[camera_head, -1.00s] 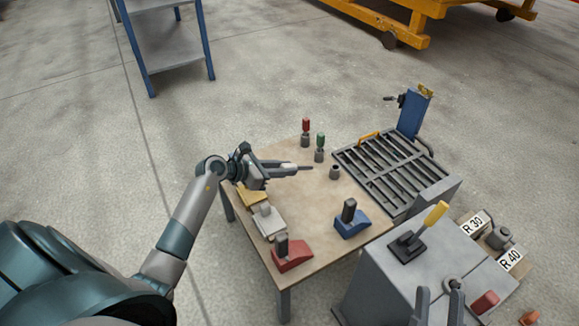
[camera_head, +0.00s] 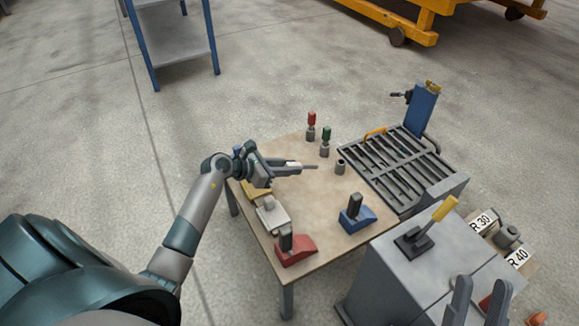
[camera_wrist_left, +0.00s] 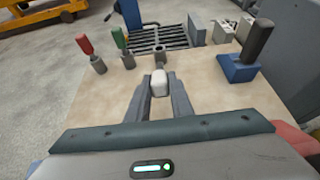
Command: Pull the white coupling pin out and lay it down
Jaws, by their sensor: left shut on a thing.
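My left gripper (camera_head: 297,167) is shut on the white coupling pin, just above the table at its middle. In the left wrist view the pin's white handle (camera_wrist_left: 160,83) sits between the two fingers. The pin's grey shank (camera_head: 311,167) sticks out past the fingertips, lying roughly level and pointing toward an empty grey socket (camera_head: 340,167). The pin is out of any socket. A red pin (camera_head: 311,120) and a green pin (camera_head: 326,134) stand upright in sockets behind. My right gripper (camera_head: 479,303) is open and empty at the bottom right, over the grey cabinet.
The wooden table (camera_head: 320,210) has bare room in its middle. A blue block (camera_head: 357,217), a red block (camera_head: 296,250), a white block (camera_head: 272,216) and a yellow block (camera_head: 256,189) stand around it. A slatted grey frame (camera_head: 395,165) adjoins at right, with a grey cabinet (camera_head: 400,280) in front.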

